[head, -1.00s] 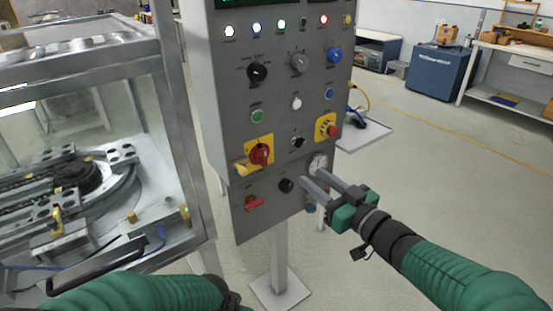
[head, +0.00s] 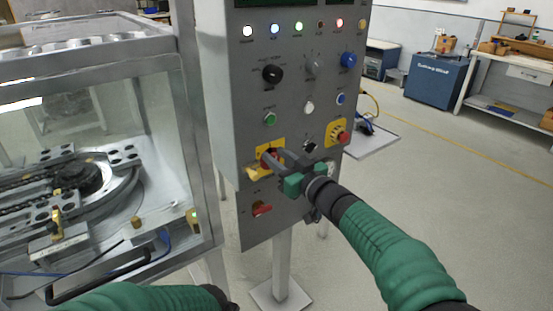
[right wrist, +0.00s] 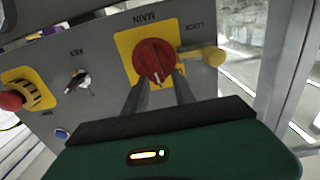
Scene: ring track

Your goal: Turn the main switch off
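The main switch is a red rotary knob (right wrist: 154,60) on a yellow plate (right wrist: 125,45) beside a MAIN label in the right wrist view. In the head view the knob (head: 268,160) is partly hidden by my right gripper (head: 275,158). My right gripper is open, with its two fingers apart and pointing at the knob. In the right wrist view the fingertips (right wrist: 158,88) overlap the knob's lower edge, one to each side. I cannot tell whether they touch it. My left forearm shows at the bottom of the head view; its gripper is out of view.
A glass-walled machine (head: 185,150) stands close on the left. Floor is free on the right.

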